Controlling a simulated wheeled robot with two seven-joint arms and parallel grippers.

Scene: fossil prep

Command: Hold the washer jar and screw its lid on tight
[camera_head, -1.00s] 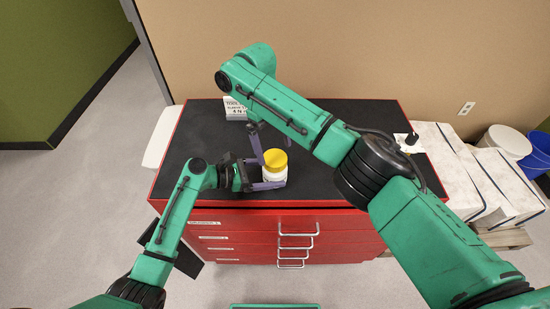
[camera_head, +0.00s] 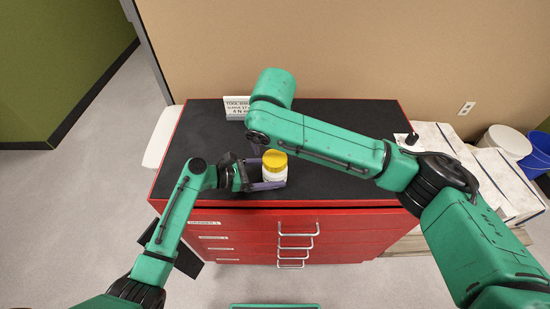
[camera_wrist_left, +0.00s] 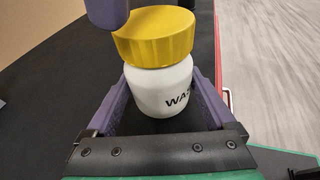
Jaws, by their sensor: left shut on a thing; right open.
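The washer jar (camera_head: 274,175) is white and stands upright on the black top of the red cabinet. The left wrist view shows its white body (camera_wrist_left: 160,88) with part of a dark label. The yellow lid (camera_head: 274,159) sits on the jar's mouth; how tight it is cannot be seen. My left gripper (camera_head: 272,184) is shut on the jar's body, a purple finger on each side. My right gripper (camera_head: 256,149) is open just behind and left of the lid, mostly hidden by its arm. One purple fingertip shows beside the lid in the left wrist view (camera_wrist_left: 107,12).
A small white sign (camera_head: 237,107) stands at the back left of the cabinet top (camera_head: 330,185). A small black object (camera_head: 411,139) is at the back right. White blocks, a white bucket (camera_head: 505,140) and a blue bucket (camera_head: 540,150) stand right of the cabinet.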

